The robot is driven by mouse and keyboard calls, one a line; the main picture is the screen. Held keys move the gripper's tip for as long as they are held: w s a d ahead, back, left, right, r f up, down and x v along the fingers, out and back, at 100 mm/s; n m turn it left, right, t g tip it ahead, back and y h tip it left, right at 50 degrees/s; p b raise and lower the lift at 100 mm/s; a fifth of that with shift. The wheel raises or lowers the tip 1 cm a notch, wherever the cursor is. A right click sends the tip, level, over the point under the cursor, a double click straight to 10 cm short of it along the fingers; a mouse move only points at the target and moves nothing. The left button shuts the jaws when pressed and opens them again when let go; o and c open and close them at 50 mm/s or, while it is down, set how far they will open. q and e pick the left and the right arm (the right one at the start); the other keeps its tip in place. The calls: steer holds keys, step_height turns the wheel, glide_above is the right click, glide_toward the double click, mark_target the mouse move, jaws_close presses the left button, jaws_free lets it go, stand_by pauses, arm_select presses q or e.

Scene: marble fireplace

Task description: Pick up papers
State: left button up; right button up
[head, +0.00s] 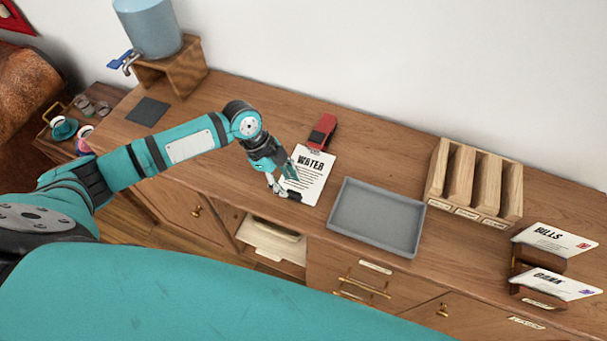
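A white paper headed "WATER" (315,183) lies on the wooden cabinet top, left of a grey tray (375,217). My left gripper (291,184) is over the paper's left edge, with its fingers apart; I cannot tell whether they touch it. The gripper hides part of that edge. More papers (270,240) lie in an open compartment at the cabinet's front. My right gripper is not in view.
A red stapler-like object (321,130) sits just behind the paper. A wooden sorter with slots (474,183) stands right of the tray. A blue water dispenser (149,27) on a wooden stand and a dark square mat (148,111) are at the left. The wall bounds the back.

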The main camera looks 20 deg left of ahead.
mark_target(294, 192)
arm_select(q)
steer(key=shift+d+p+x, duration=0.15)
steer(key=shift+p+x, duration=0.15)
steer(key=shift+x, duration=0.7)
steer(key=shift+d+p+x, duration=0.15)
steer(key=shift+p+x, duration=0.1)
steer(key=shift+x, duration=0.75)
steer(key=shift+r, duration=0.2)
jaws_close()
